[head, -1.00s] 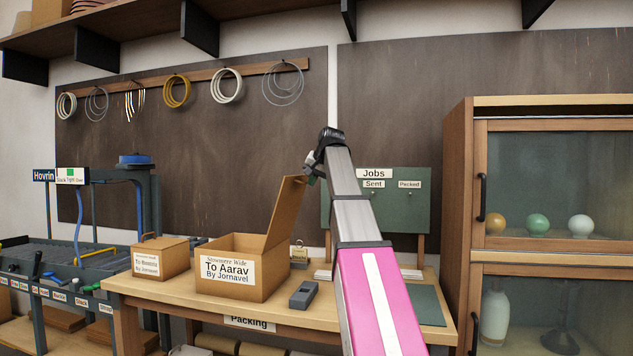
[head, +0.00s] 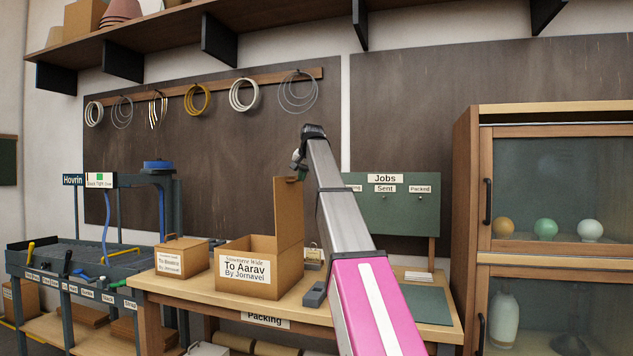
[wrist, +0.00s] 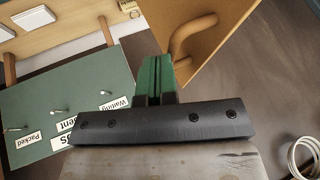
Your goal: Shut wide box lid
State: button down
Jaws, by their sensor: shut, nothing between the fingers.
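The wide box (head: 247,278), labelled "To Aarav", stands on the packing bench. Its lid (head: 290,215) stands up from the box's right side, about upright, so the box is open. My gripper (head: 298,168) is at the lid's top edge in the head view. In the wrist view my gripper (wrist: 157,75) shows its green fingers shut together with nothing between them. The lid (wrist: 205,35), with a curved wooden handle (wrist: 190,38), is just beyond and right of the fingers there. I cannot tell whether they touch it.
A smaller closed box (head: 182,257) stands left of the wide box. A grey block (head: 315,293) lies on the bench (head: 205,302) to the right. The green Jobs board (head: 405,215) stands behind my arm. A glass-fronted cabinet (head: 480,200) is at the right.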

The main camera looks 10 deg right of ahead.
jog(key=w+a+f+g+h, duration=0.1)
jog(key=w+a+f, duration=0.1)
jog(key=w+a, duration=0.5)
jog(key=w+a+f+h, duration=0.1)
jog(key=w+a+f, duration=0.15)
jog(key=a, duration=0.75)
jog(key=w+a+f+h, duration=0.1)
jog(key=w+a+f, duration=0.1)
jog(key=f, duration=0.4)
jog(key=w+a+f+g+h, duration=0.1)
jog(key=w+a+f, duration=0.1)
jog(key=a+f, duration=0.3)
jog(key=w+a+f+n+g+h, duration=0.1)
jog(key=w+a+f, duration=0.1)
jog(key=a+f, duration=0.2)
jog(key=shift+w+f, duration=0.3)
jog(key=shift+f, duration=1.4)
